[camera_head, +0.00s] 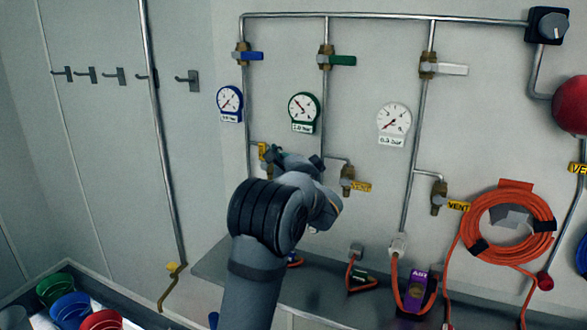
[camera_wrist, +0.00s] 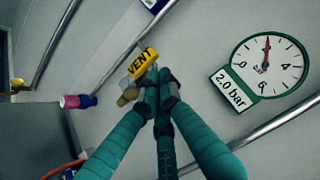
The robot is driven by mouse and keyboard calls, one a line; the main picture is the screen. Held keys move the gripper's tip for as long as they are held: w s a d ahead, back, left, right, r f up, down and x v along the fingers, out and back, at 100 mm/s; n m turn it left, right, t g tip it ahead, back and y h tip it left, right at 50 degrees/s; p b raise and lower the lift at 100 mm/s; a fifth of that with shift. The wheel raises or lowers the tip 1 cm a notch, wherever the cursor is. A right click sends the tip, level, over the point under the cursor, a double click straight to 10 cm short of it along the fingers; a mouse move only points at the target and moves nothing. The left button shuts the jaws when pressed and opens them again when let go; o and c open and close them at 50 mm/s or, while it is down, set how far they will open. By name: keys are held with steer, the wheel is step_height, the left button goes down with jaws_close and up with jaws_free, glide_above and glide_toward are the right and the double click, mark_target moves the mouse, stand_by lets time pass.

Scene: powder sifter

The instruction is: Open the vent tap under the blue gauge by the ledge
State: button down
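The vent tap (camera_head: 262,150) under the blue gauge (camera_head: 229,101) is mostly hidden by my gripper in the head view. Its yellow tag stands upright there, while the other VENT tags point right. In the wrist view, the tap's brass body (camera_wrist: 125,97) shows beside the yellow VENT tag (camera_wrist: 141,62), which runs along the line of the vertical pipes. My gripper (camera_wrist: 159,82) has its teal fingers drawn together, tips close beside the tag's end. No clear gap shows between the tips. I cannot tell whether they touch the tag. In the head view, my gripper (camera_head: 284,161) is at the tap.
The green gauge (camera_head: 303,110) and its vent tap (camera_head: 348,180) are just to the right. A white gauge (camera_head: 394,121) and another vent tap (camera_head: 439,197) stand farther right. The grey ledge (camera_head: 320,285) runs below. A coiled orange hose (camera_head: 508,227) hangs at right.

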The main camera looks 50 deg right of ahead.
steer(key=s+d+b+v, duration=0.1)
steer(key=b+v, duration=0.4)
steer(key=v, duration=0.6)
steer(key=shift+s+d+r, duration=0.15)
steer(key=shift+s+r, duration=0.05)
steer(key=shift+s, duration=0.2)
steer(key=shift+d, duration=0.1)
steer(key=w+d+p, duration=0.4)
steer(key=w+p, duration=0.2)
steer(key=w, duration=0.6)
steer(key=shift+w+p, duration=0.2)
steer(key=shift+p, duration=0.15)
steer(key=shift+s, duration=0.1)
